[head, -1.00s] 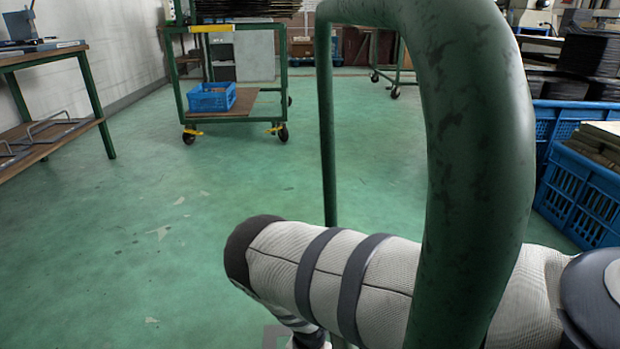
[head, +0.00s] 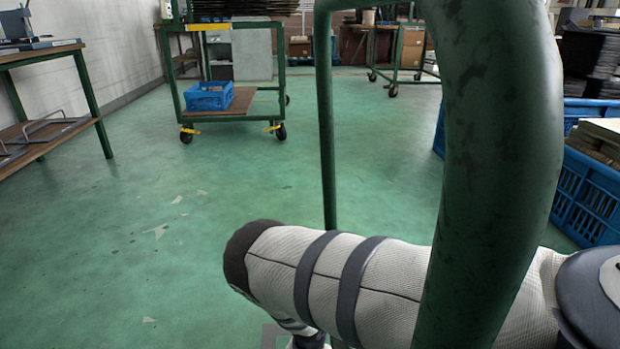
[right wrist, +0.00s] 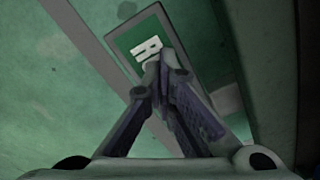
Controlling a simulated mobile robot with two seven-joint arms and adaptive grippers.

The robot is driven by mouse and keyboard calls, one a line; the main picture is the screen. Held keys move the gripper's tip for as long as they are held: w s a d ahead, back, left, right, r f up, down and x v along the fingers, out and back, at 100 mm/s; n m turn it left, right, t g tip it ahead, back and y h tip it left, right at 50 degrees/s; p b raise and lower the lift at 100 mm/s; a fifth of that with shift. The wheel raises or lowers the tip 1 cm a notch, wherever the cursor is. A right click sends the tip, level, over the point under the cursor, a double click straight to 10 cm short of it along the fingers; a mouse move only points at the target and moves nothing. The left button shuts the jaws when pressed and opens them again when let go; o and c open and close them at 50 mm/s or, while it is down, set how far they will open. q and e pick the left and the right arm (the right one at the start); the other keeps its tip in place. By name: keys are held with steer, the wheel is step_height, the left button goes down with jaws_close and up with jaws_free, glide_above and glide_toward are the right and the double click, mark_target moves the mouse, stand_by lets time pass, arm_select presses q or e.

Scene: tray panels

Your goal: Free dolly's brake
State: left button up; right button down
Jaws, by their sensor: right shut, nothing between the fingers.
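A green tubular frame (head: 495,150) stands very close in the head view and crosses in front of my right arm. I cannot tell whether it belongs to the dolly. In the right wrist view my right gripper (right wrist: 162,64) is shut and empty. Its tips are in front of a green plate (right wrist: 130,42) with white letters; I cannot tell whether they touch. No brake can be made out near the tips. A green wheeled cart (head: 235,117) stands farther back, with yellow parts (head: 190,130) at its front casters. My left gripper is out of view.
A blue crate (head: 208,97) sits on the far cart's lower shelf. A bench (head: 85,95) stands at the left wall. Blue crates (head: 590,195) are stacked at the right. Open green floor (head: 170,200) lies between.

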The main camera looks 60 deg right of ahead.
steer(key=shift+f, duration=0.25)
steer(key=shift+r+p, duration=1.75)
steer(key=shift+r, duration=1.85)
steer(key=shift+f, duration=0.1)
